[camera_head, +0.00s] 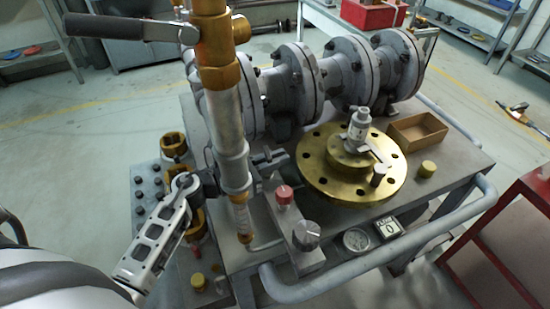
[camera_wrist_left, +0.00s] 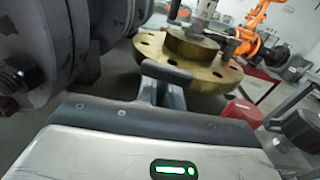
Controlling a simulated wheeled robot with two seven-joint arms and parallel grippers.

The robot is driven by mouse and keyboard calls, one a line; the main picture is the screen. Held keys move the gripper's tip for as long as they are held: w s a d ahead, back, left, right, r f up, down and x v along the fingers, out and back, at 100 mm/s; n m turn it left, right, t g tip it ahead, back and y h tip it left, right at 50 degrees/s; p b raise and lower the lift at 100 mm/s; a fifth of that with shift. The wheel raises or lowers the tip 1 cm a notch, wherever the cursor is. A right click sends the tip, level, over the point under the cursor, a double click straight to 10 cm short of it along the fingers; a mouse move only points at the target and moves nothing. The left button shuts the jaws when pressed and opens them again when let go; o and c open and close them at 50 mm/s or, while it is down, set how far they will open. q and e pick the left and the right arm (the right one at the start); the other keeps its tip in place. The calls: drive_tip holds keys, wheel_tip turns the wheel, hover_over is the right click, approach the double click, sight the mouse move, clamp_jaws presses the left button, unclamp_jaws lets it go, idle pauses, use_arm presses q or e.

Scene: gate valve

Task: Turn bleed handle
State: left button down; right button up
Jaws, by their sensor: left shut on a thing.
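My left gripper (camera_head: 267,164) reaches from the left behind an upright brass-and-silver pipe, which hides part of it in the head view. Its fingers are shut on a small dark bar that looks like the bleed handle, between the grey flanged valve body (camera_head: 285,85) and the red knob (camera_head: 284,195). The left wrist view shows the dark bar (camera_wrist_left: 166,72) just ahead of the palm, with the round brass flange (camera_wrist_left: 195,62) beyond. Fingers and bar are hard to tell apart. A small silver valve (camera_head: 358,127) stands on the brass flange. My right gripper is not in view.
The brass-and-silver pipe (camera_head: 230,125) carries a long dark lever (camera_head: 130,26) at its top. A grey rail (camera_head: 380,265) edges the bench.

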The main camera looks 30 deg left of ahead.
use_arm(q)
drive_tip(key=shift+f+m+g+h+b, duration=0.25)
drive_tip(key=shift+m+g+h+b, duration=0.2)
drive_tip(key=shift+b, duration=0.2)
drive_tip(key=shift+f+m+g+h+b, duration=0.15)
drive_tip(key=shift+m+g+h+b, duration=0.3)
drive_tip(key=shift+h+b, duration=0.35)
drive_tip(key=shift+m+g+h+b, duration=0.25)
drive_tip(key=shift+m+g+b, duration=0.25)
drive_tip(key=shift+b, duration=0.5)
drive_tip(key=shift+s+d+m+g+h+b, duration=0.15)
drive_tip(key=shift+m+g+h+b, duration=0.5)
drive_tip(key=shift+g+b, duration=0.4)
drive_tip(key=shift+s+r+m+g+h+b, duration=0.1)
drive_tip(key=shift+r+m+g+h+b, duration=0.2)
drive_tip(key=shift+r, duration=0.2)
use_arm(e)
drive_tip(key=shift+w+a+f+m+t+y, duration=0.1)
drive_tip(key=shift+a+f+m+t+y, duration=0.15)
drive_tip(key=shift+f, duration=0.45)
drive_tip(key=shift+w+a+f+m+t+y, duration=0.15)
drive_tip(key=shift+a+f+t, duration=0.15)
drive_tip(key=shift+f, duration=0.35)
use_arm(q)
drive_tip(key=c, duration=1.5)
unclamp_jaws()
